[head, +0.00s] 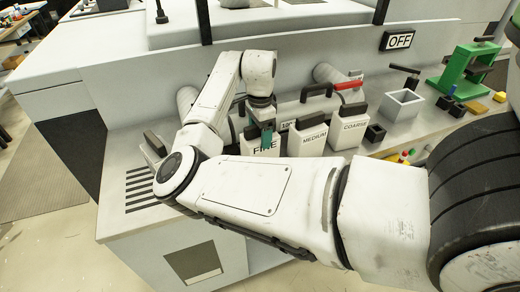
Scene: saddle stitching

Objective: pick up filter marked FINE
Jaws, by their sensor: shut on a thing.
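The filter marked FINE (260,147) is a white box with black lettering, standing at the left end of a row of similar filters on the machine's ledge. My gripper (264,128) is directly above it, shut on its top part. The arm links hide part of the filter's left side and lower edge. To its right stand the white filter marked MEDIUM (307,141) and the white filter marked COARSE (348,131), both with dark tops.
A grey open box (401,106), a small black box (375,133) and a green press (466,70) stand to the right. A red-handled lever (349,85) is behind the filters. Slots (140,187) mark the ledge at left.

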